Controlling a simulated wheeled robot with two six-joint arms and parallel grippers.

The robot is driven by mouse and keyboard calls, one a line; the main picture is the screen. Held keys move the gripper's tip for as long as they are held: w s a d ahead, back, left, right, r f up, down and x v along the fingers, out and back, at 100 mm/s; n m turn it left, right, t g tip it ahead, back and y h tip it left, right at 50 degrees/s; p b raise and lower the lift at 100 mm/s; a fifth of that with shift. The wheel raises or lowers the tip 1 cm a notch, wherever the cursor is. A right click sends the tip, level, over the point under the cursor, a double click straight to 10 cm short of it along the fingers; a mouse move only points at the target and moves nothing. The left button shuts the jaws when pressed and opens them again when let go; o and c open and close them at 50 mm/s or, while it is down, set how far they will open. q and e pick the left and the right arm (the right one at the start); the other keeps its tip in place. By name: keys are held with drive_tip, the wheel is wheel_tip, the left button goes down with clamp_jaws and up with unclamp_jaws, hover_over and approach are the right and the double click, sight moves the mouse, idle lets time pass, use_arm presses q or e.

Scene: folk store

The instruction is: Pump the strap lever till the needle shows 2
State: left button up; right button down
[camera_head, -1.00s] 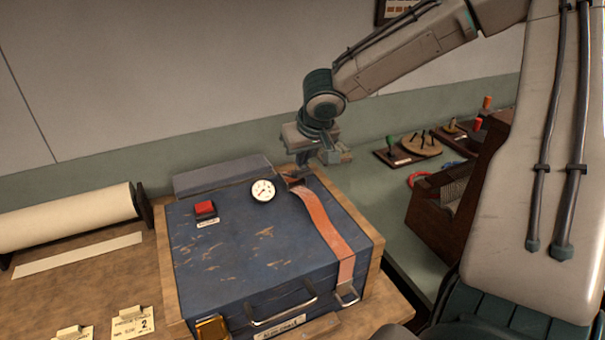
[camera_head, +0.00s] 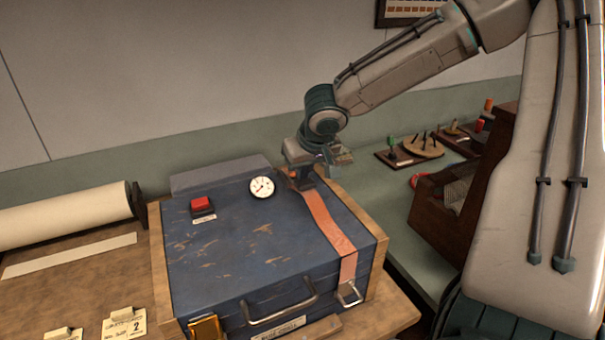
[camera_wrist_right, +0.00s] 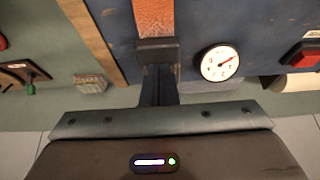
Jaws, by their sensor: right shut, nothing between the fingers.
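A blue, scuffed case (camera_head: 225,250) sits on a wooden base, with an orange strap (camera_head: 328,225) running across its right side. A round white gauge (camera_head: 262,187) is on its top near the far edge; it also shows in the wrist view (camera_wrist_right: 220,63), its needle slanting up and right. Its numbers are too small to read. My right gripper (camera_head: 302,185) is shut and empty at the strap's far end, right of the gauge. In the wrist view its fingers (camera_wrist_right: 158,85) meet a dark block at the strap's end, which hides the strap lever. My left gripper is out of view.
A red button (camera_head: 201,203) sits left of the gauge. A paper roll (camera_head: 65,218) lies at the left, and a card marked 2 (camera_head: 125,325) stands in front. A wooden rack (camera_head: 440,210) and small tools on boards (camera_head: 415,147) are at the right.

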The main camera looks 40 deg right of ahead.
wheel_tip(320, 180, up, 9)
drive_tip(key=p, duration=0.8)
drive_tip(key=shift+f, duration=0.1)
idle(0.7)
